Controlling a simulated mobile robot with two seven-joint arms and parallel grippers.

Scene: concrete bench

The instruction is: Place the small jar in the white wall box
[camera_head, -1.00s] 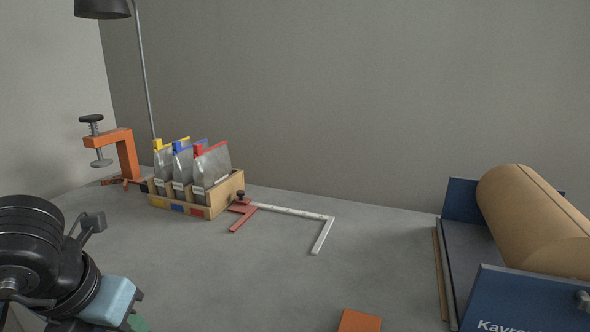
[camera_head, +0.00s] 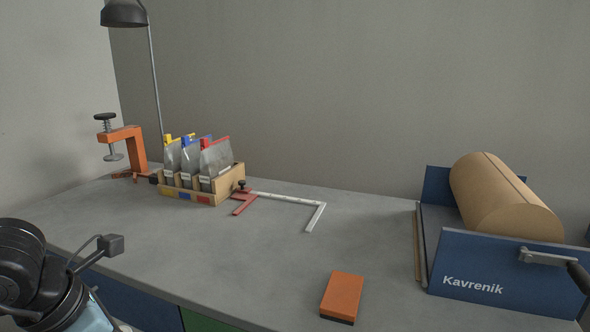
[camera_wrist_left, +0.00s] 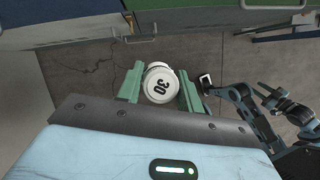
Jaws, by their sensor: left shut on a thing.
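The small jar (camera_wrist_left: 160,84) shows its round white lid, marked "30", in the left wrist view. My left gripper (camera_wrist_left: 159,88) is shut on it, with a green finger on each side. The jar's body is mostly hidden below the lid. The jar and the fingers are out of sight in the head view, where only my left arm shows at the lower left. Parts of my other arm appear at the right of the left wrist view; its jaw state is unclear. I see no white wall box in either view.
The concrete bench (camera_head: 270,245) has clear space at its middle and front. On it are an orange clamp (camera_head: 128,148), a wooden rack of bags (camera_head: 220,190), a square (camera_head: 290,199), an orange block (camera_head: 342,296) and a blue paper-roll holder (camera_head: 490,275). A lamp (camera_head: 124,15) stands behind.

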